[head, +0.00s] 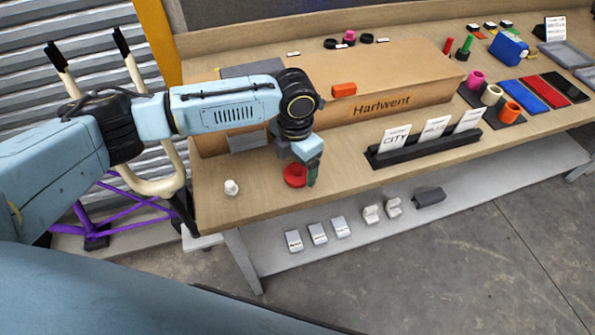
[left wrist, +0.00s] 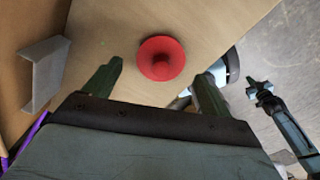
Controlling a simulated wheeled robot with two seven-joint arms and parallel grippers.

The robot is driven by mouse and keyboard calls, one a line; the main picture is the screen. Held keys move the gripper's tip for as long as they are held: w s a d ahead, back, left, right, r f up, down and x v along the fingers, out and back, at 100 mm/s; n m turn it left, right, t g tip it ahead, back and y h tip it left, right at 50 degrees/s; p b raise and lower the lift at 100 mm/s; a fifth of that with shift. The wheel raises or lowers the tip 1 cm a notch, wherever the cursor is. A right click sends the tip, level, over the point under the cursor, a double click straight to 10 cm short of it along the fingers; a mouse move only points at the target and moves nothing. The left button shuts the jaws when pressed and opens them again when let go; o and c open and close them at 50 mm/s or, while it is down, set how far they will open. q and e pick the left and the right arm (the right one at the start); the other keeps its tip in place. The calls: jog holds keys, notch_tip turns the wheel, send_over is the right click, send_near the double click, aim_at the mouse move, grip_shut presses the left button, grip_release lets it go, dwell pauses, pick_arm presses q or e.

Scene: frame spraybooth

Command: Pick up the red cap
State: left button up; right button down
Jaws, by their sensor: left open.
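The red cap (head: 294,175) lies on the wooden bench near its front edge, left of the card holder. In the left wrist view the round red cap (left wrist: 161,58) shows from above, just beyond the fingertips and between their lines. My left gripper (head: 308,172) points down at the bench right by the cap and partly covers it in the head view. In the left wrist view my left gripper (left wrist: 160,72) is open with nothing between its fingers. My right gripper is not seen in the head view.
A black holder (head: 425,150) with cards stands to the right. A small white object (head: 231,187) sits to the left. A grey bracket (left wrist: 45,73) shows in the left wrist view.

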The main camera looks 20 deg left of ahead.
pick_arm(q)
jog(key=shift+f, duration=1.35)
jog(key=c, duration=1)
